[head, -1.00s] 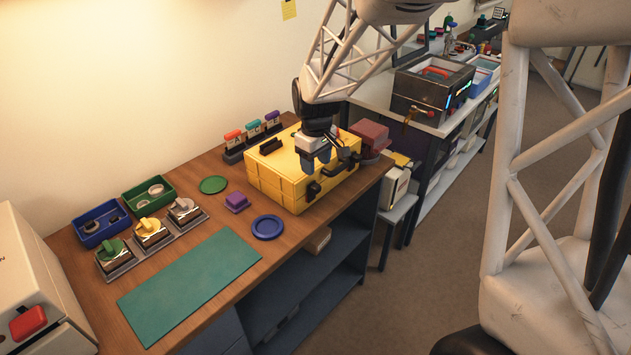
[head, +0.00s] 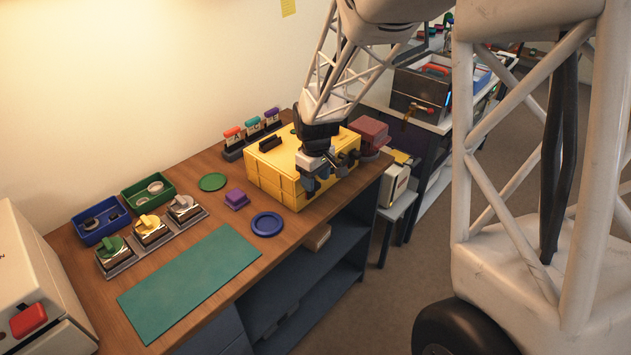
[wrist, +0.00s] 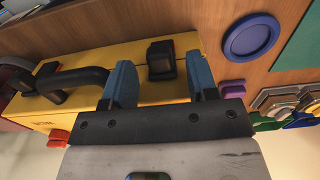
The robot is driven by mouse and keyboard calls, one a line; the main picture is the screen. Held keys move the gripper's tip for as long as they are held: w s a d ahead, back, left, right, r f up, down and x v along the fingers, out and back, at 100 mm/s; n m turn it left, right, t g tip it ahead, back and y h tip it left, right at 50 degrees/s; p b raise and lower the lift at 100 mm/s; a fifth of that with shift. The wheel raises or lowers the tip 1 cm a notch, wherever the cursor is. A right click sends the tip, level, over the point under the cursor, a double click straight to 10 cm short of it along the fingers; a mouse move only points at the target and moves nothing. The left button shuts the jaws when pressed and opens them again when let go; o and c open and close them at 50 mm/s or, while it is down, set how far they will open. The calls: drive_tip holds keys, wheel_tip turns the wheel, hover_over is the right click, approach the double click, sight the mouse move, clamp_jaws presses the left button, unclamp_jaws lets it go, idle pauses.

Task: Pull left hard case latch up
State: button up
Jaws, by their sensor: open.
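The yellow hard case (head: 275,175) stands closed on the wooden bench. Its black left latch (wrist: 161,58) shows in the wrist view on the case's front edge. My gripper (head: 318,186) is at the front of the case, and it also shows in the wrist view (wrist: 160,72). Its two blue fingers are apart, one on each side of the latch, with gaps on both sides and nothing held. In the head view the gripper mostly hides the latch. The black carry handle (wrist: 80,80) lies to the left of the fingers in the wrist view.
A blue round dish (head: 267,225) and a purple block (head: 236,200) lie left of the case. A dark red block (head: 370,131) is close on its right. A green mat (head: 190,282) lies farther left. The space in front of the case is open.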

drive_tip(key=shift+f, duration=0.65)
